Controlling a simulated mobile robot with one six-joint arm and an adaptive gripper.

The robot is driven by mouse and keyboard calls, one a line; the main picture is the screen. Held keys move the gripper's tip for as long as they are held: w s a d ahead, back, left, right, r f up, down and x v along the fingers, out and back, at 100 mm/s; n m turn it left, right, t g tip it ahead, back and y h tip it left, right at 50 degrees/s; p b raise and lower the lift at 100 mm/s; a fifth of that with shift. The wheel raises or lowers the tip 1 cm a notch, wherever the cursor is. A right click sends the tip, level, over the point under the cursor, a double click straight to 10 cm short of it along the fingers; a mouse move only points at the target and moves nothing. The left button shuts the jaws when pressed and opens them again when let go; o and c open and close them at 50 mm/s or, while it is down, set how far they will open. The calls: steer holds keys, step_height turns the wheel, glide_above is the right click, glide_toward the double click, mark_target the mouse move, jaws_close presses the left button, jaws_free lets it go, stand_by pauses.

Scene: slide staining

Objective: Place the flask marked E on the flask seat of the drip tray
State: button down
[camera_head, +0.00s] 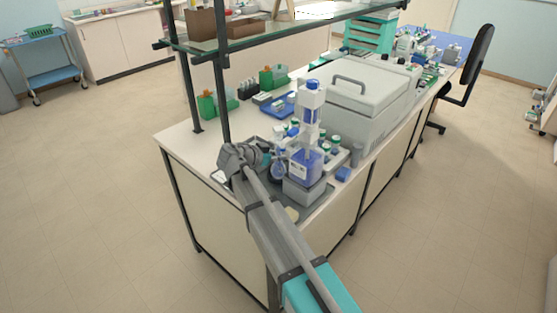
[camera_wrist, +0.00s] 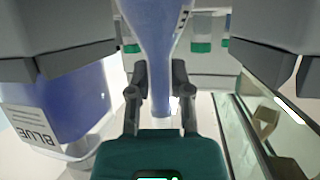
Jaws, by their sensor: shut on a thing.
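My gripper (camera_head: 266,157) is shut on the neck of a flask with blue contents (camera_head: 279,170), at the near end of the bench. In the wrist view my gripper (camera_wrist: 160,78) has one finger on each side of the flask's narrow neck (camera_wrist: 157,45). A dark mark shows at the upper edge of the flask there, but the letter cannot be read. A dark grey tray (camera_head: 318,207), seemingly the drip tray, lies at the bench's near corner, partly hidden by my arm. I cannot make out the flask seat.
A blue bottle labelled BLUE (camera_wrist: 60,110) is close beside the flask; in the head view the tall blue-and-white bottle (camera_head: 308,163) stands on a grey block (camera_head: 303,191). Green-capped bottles and a large grey machine (camera_head: 365,95) stand behind. A glass shelf (camera_head: 265,38) hangs above.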

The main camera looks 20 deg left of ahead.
steer(key=shift+f+b, duration=0.35)
steer(key=shift+f, duration=0.05)
steer(key=c, duration=0.5)
jaws_free()
steer(key=shift+c, duration=0.2)
steer(key=shift+r, duration=0.2)
steer(key=shift+r+p, duration=0.35)
steer(key=shift+p, duration=0.2)
steer(key=p+v, duration=0.4)
steer(key=v, duration=0.8)
steer(key=shift+f, duration=0.15)
